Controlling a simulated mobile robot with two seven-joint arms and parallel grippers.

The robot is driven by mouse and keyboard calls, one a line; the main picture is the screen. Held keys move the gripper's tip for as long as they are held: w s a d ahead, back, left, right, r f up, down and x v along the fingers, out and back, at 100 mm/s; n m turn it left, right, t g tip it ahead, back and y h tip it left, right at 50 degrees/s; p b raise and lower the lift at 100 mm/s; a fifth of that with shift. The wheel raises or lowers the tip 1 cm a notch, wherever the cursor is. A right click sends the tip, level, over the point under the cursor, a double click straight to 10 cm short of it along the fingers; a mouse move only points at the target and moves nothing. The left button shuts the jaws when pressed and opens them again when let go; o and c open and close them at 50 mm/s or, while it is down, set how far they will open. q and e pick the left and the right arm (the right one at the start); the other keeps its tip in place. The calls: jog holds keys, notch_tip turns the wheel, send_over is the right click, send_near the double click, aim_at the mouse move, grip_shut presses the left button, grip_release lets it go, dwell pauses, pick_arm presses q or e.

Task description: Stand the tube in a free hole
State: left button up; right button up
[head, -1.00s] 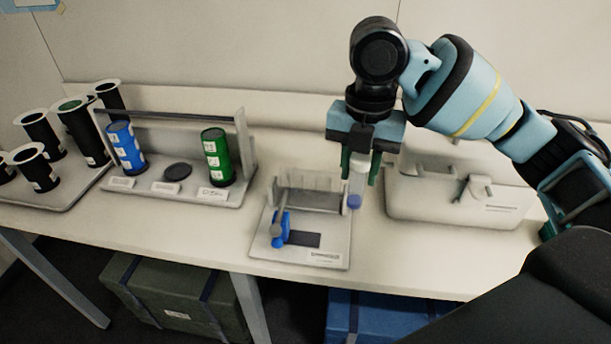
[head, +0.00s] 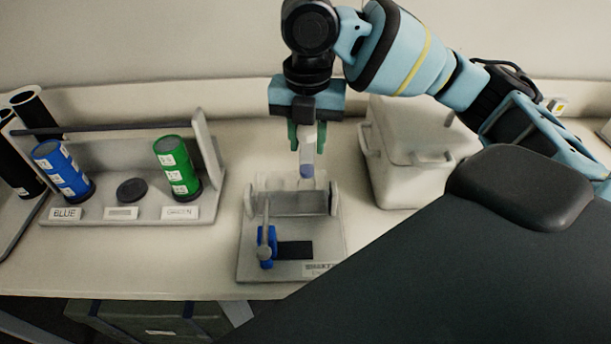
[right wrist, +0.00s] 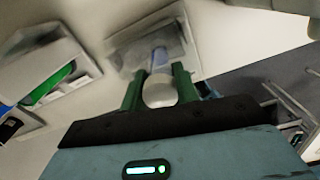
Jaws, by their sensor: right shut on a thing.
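A pale translucent tube (head: 308,158) with a blue-violet lower end hangs roughly upright in my right gripper (head: 307,138), whose green fingers are shut on it. In the right wrist view the tube's pale round end (right wrist: 159,91) shows between the fingers. Below the tube is a grey bench device (head: 258,245) with a clear upright part between two side posts, a blue piece and a dark patch. The tube's lower end appears just above or behind the clear part; I cannot tell whether they touch. No individual holes can be made out. My left gripper is out of view.
At left, a grey rack (head: 120,213) holds a blue canister (head: 63,170) and a green canister (head: 178,167), with an empty dark round place between them. A pale lidded box (head: 405,165) stands right of the device. The table's front edge is close to the device.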

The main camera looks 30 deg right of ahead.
aim_at(307, 168)
jog(key=shift+f, duration=3.75)
jog(key=shift+f, duration=0.1)
jog(key=o, duration=1)
jog(key=shift+c, duration=0.2)
jog(key=shift+w, duration=0.1)
notch_tip(307, 168, up, 12)
jog(key=shift+r+p, duration=0.1)
jog(key=shift+p, duration=0.2)
